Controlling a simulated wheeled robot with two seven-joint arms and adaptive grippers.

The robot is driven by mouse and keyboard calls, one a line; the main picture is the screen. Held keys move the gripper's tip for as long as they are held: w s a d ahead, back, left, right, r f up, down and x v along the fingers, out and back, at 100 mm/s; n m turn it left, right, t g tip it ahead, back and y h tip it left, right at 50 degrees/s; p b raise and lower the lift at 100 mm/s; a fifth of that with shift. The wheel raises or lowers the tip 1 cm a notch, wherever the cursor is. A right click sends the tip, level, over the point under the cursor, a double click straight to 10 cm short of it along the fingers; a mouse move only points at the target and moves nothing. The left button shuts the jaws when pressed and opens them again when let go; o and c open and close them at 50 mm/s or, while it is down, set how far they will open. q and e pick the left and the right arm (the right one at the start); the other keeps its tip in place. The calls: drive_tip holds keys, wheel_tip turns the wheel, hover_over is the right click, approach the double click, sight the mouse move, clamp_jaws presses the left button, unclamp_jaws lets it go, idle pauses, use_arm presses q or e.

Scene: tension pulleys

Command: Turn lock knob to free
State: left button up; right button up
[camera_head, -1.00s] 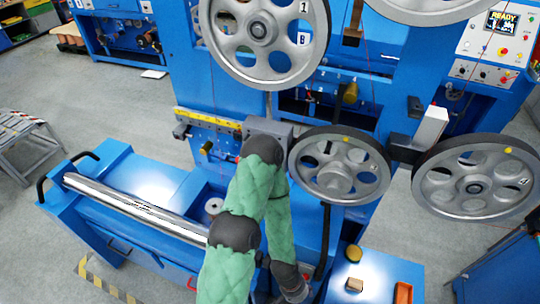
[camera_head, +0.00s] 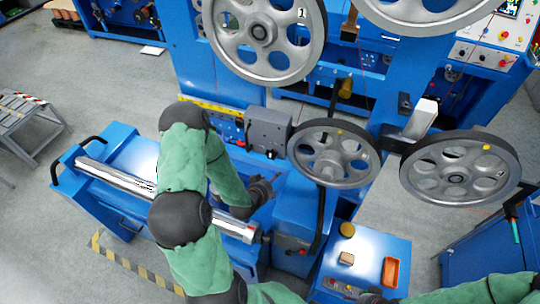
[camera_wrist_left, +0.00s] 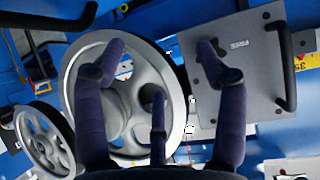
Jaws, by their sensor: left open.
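A grey box (camera_head: 268,130) on the blue machine has a dark knob (camera_head: 270,154) low on its front. In the left wrist view the grey box (camera_wrist_left: 240,85) carries the word FREE and a black bar handle (camera_wrist_left: 288,65); which part there is the lock knob I cannot tell. My left gripper (camera_head: 264,190) is below the box in the head view, apart from it. In the left wrist view my left gripper (camera_wrist_left: 163,50) has its fingers spread and empty, with one fingertip overlapping the box.
A spoked grey pulley (camera_head: 333,153) stands right of the box, and it also shows behind my fingers (camera_wrist_left: 98,78). Another pulley (camera_head: 460,173) is further right. A steel roller (camera_head: 118,177) lies left. A blue table (camera_head: 372,242) holds small parts. My right arm enters bottom right.

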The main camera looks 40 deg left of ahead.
use_arm(q)
drive_tip(key=t+y, duration=0.2)
approach(270, 155)
drive_tip(key=s, duration=0.1)
drive_tip(key=p+x, duration=0.1)
drive_tip(key=x, duration=0.9)
drive_tip(key=shift+w+d+r, duration=0.1)
drive_tip(key=shift+w, duration=0.25)
